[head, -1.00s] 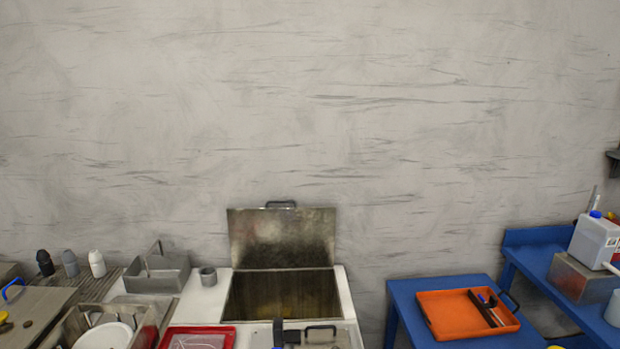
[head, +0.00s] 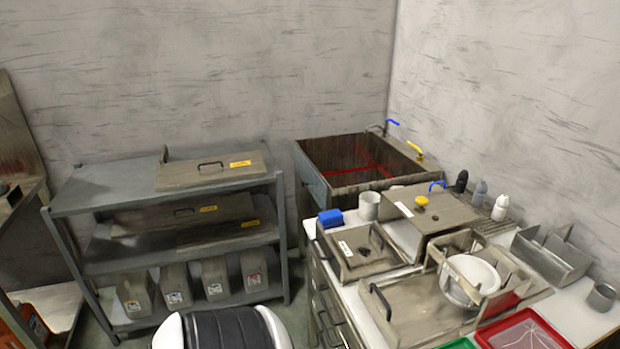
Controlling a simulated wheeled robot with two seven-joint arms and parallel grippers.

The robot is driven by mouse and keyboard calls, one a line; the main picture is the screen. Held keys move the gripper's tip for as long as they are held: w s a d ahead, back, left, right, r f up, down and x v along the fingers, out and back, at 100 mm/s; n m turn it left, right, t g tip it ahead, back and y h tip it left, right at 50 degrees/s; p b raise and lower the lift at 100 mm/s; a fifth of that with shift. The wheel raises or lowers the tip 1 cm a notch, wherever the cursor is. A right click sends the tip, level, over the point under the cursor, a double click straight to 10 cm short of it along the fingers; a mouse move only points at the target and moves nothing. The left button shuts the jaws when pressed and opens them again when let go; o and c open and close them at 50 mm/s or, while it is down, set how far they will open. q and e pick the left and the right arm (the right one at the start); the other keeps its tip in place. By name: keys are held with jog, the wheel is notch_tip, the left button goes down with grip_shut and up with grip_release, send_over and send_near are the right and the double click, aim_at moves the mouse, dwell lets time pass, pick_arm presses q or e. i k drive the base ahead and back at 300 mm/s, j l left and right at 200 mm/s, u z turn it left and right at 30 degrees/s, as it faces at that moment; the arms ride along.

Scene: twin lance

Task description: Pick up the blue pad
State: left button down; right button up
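The blue pad (head: 330,218) is a small bright blue block in the head view.
A sink (head: 350,180) stands behind the pad.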

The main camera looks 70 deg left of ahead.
aim_at(328, 220)
jog(key=u, duration=2)
jog(key=z, duration=0.4)
jog(key=i+j+z, duration=0.15)
jog(key=j+z, duration=0.15)
jog(key=i+j+z, duration=0.1)
jog(key=j+z, duration=0.5)
jog(key=j, duration=0.15)
jog(key=i, duration=0.05)
